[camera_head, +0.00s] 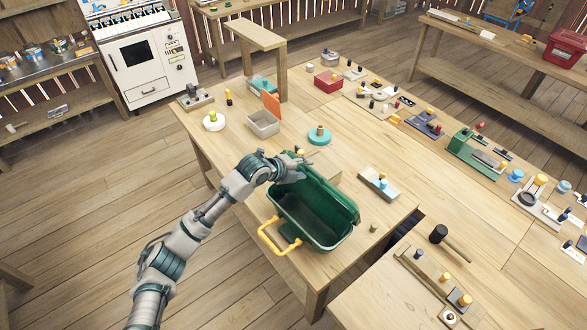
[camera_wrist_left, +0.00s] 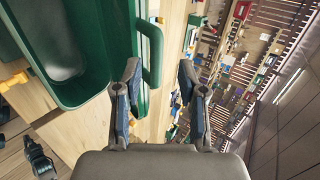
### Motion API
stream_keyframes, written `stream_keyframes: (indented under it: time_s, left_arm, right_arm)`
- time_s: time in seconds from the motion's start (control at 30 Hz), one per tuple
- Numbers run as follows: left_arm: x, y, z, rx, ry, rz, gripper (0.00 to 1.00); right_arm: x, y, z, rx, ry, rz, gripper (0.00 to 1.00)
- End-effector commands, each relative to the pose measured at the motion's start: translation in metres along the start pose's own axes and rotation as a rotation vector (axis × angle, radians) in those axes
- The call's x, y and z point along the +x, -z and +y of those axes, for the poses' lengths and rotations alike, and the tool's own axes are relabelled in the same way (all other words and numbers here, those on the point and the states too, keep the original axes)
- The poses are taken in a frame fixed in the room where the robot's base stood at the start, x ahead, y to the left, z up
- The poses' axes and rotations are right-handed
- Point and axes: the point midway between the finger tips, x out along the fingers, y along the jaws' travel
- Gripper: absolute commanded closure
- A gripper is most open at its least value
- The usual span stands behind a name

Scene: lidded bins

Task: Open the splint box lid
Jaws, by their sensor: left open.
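The green splint box (camera_head: 315,212) stands at the near edge of the wooden table, with a yellow handle (camera_head: 272,238) on its near left side. Its top is open and I see into its empty-looking interior. My left gripper (camera_head: 303,166) is over the far rim of the box, and the hand hides part of that rim. In the left wrist view the box (camera_wrist_left: 68,45) fills the left side, and a green handle bar (camera_wrist_left: 152,48) shows beside the left finger. The left gripper (camera_wrist_left: 160,68) is open with nothing held between its fingers. My right gripper is out of view.
A small grey box with an orange lid (camera_head: 263,124) and a teal round piece (camera_head: 319,136) sit behind the box. A blue-topped block (camera_head: 379,184) stands to its right. A mallet (camera_head: 439,235) lies nearer right. Bare tabletop lies between these.

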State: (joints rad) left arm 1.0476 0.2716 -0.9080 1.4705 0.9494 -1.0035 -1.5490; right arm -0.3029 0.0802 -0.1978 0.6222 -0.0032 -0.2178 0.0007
Motion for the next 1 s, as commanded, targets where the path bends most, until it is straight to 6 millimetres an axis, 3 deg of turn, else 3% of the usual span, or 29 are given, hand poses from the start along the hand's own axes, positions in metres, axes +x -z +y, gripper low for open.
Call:
stream_keyframes:
  time_s: [0.1, 0.33, 1.0]
  left_arm:
    - [-0.027, -0.001, 0.001, 0.002, -0.001, -0.001, 0.59]
    - [-0.058, 0.000, 0.000, 0.001, -0.001, 0.001, 0.59]
    - [-0.059, 0.005, 0.008, -0.023, -0.006, 0.006, 0.59]
  right_arm:
    - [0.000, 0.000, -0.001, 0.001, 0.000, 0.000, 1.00]
    - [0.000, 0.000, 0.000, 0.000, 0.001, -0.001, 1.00]
    - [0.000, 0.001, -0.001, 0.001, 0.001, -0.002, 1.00]
